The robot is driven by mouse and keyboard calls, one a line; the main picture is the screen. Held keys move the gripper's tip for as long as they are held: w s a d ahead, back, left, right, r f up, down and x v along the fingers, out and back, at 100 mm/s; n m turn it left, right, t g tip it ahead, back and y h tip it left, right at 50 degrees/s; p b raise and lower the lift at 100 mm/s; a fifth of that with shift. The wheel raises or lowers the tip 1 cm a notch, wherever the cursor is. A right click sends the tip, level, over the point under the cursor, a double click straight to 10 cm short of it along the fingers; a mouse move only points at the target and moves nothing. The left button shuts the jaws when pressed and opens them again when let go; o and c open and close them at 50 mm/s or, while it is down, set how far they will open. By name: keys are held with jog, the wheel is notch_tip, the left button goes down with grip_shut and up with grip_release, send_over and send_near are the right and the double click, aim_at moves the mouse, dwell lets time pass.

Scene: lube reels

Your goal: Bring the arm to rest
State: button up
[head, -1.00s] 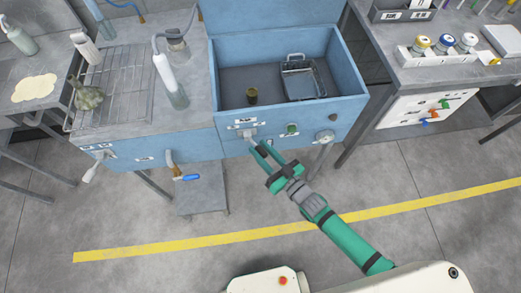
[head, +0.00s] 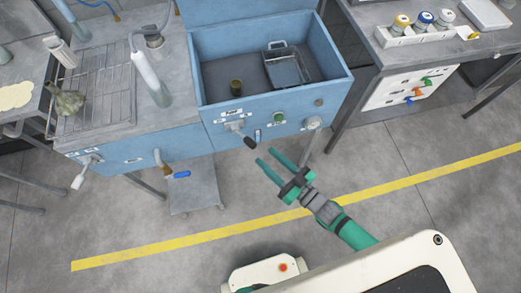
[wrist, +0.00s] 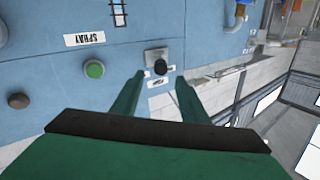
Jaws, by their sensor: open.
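My gripper (head: 271,158) is green with two long fingers. It is open and empty, in front of the blue machine's front panel and apart from it. In the head view its fingertips are a little right of and below a black-ended lever (head: 249,142) on the panel. In the wrist view the fingers (wrist: 154,85) point at the panel, and the dark knob (wrist: 160,67) of the lever shows between and beyond them. The arm reaches up from the lower right of the head view.
A grey cart (head: 195,188) stands below left. The floor (head: 130,225) around the yellow line is open.

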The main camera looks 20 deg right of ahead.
jog(key=shift+s+d, duration=0.3)
jog(key=shift+s, duration=0.3)
jog(key=s+a+h, duration=0.3)
jog(key=s+a, duration=0.2)
jog(key=s, duration=0.8)
jog(key=s+a+r+m+h, duration=0.3)
jog(key=s+a+r+h, duration=0.1)
jog(key=a, duration=0.5)
notch_tip(320, 180, up, 3)
jog(key=shift+s+a+f+g+h, duration=0.2)
jog(key=shift+s+g+h, duration=0.15)
jog(key=shift+h, duration=0.25)
jog(key=shift+s, duration=0.1)
